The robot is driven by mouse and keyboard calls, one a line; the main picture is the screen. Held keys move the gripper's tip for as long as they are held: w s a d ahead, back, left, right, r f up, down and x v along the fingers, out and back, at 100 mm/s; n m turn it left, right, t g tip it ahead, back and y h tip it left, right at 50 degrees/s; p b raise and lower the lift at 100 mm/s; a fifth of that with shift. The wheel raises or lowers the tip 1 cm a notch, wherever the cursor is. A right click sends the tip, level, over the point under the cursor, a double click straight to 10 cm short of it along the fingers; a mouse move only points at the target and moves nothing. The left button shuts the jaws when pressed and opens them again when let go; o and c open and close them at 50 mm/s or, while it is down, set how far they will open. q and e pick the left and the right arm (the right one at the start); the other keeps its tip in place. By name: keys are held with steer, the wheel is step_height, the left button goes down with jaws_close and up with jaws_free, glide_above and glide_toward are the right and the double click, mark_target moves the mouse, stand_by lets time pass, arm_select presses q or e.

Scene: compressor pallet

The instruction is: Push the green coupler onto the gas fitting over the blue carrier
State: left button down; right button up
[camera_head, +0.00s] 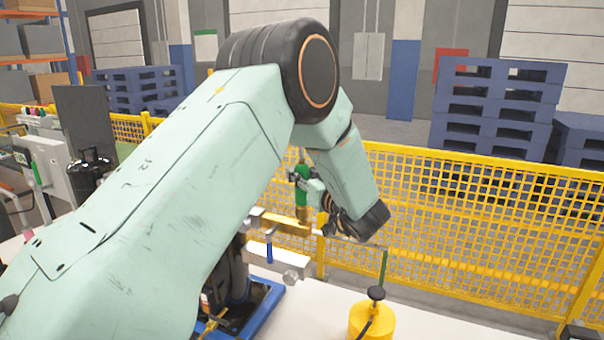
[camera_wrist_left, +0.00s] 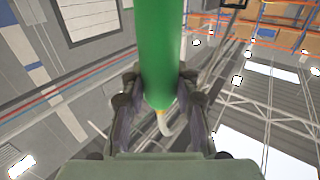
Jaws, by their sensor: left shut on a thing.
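My left gripper (camera_head: 306,184) is shut on the green coupler (camera_head: 302,198), which is upright near the centre of the head view. In the left wrist view the green coupler (camera_wrist_left: 161,50) runs between the two fingers of my left gripper (camera_wrist_left: 158,102), with a yellowish tip and a pale curved piece at its lower end. The blue carrier (camera_head: 262,316) lies on the white table, partly hidden behind my left arm, with a black compressor (camera_head: 238,278) on it. The coupler is above and to the right of the compressor. I cannot make out the gas fitting clearly. My right gripper is out of view.
A metal bar with a blue lever (camera_head: 268,252) and a yellow bar (camera_head: 284,225) stand below the coupler. A yellow canister (camera_head: 371,322) with a black knob is at the table's front right. A yellow mesh fence (camera_head: 470,215) runs behind. A black tank (camera_head: 90,172) stands left.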

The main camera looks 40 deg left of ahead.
arm_select(q)
steer(key=shift+d+f, duration=0.15)
steer(key=shift+f, duration=0.15)
steer(key=c, duration=0.9)
jaws_free()
steer(key=shift+c, duration=0.2)
steer(key=v, duration=1.2)
steer(key=shift+f, duration=0.1)
